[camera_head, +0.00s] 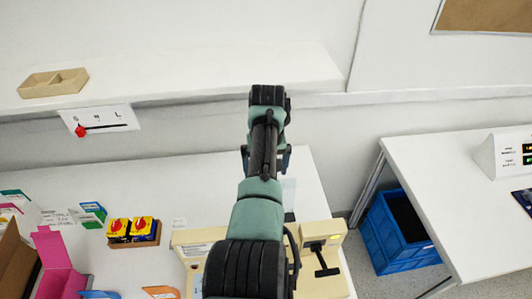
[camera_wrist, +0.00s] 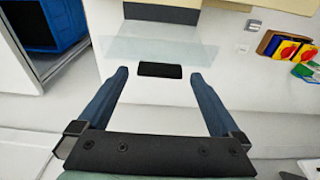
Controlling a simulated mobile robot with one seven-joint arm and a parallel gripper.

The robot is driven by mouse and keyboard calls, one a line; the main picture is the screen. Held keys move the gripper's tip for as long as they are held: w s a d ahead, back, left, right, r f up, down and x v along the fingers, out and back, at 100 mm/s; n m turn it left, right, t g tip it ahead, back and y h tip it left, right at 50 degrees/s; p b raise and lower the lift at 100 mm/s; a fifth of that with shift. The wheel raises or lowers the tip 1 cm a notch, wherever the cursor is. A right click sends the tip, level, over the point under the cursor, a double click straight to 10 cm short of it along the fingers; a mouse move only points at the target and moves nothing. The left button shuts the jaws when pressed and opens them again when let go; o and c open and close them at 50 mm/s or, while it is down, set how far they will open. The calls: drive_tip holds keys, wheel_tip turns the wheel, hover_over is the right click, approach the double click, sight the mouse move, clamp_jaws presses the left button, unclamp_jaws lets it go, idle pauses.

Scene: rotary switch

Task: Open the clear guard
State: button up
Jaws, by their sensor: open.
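The clear guard (camera_wrist: 150,48) is a see-through panel ahead of my gripper in the wrist view. A black bar (camera_wrist: 160,70) lies just on the near side of it and looks like its handle. A small pale part of the guard (camera_head: 289,187) shows right of my arm in the head view; the rest is hidden. My gripper (camera_wrist: 159,76) is open and empty. Its two blue fingers stand left and right of the black bar in the picture; I cannot tell the height gap, and no contact shows.
A beige machine (camera_head: 325,230) with a black T-handle sits partly behind my arm. Red-and-yellow rotary switches (camera_head: 130,227) and small boxes lie to the left. A shelf (camera_head: 190,85) runs behind. A blue crate (camera_head: 395,235) stands under the right table (camera_head: 440,190).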

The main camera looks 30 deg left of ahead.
wheel_tip(320, 180, up, 12)
drive_tip(key=s+d+b, duration=0.1)
drive_tip(key=b, duration=0.2)
drive_tip(key=shift+s, duration=0.2)
drive_tip(key=shift+r, duration=0.1)
drive_tip(key=w+d+r+m+t+y, duration=0.2)
drive_tip(key=w+d+r+t, duration=0.1)
drive_tip(key=w+r+t, duration=0.4)
drive_tip(key=d+r+m+t, duration=0.1)
drive_tip(key=d+r+t, duration=0.2)
drive_tip(key=r, duration=0.4)
drive_tip(key=d+r+t, duration=0.4)
drive_tip(key=r, duration=0.2)
drive_tip(key=s+d+r+m+t+h, duration=0.1)
drive_tip(key=s+d+r+t, duration=0.3)
drive_tip(key=s+r, duration=0.2)
drive_tip(key=s+d+r+m+t+h, duration=0.1)
drive_tip(key=s+d+r+t, duration=0.3)
drive_tip(key=s+r, duration=0.3)
drive_tip(key=s+d+r+m+t+b, duration=0.1)
drive_tip(key=s+d+r+t, duration=0.2)
drive_tip(key=s+r, duration=0.4)
drive_tip(key=s+t, duration=0.1)
drive_tip(key=s, duration=0.2)
drive_tip(key=shift+d+m+h, duration=0.4)
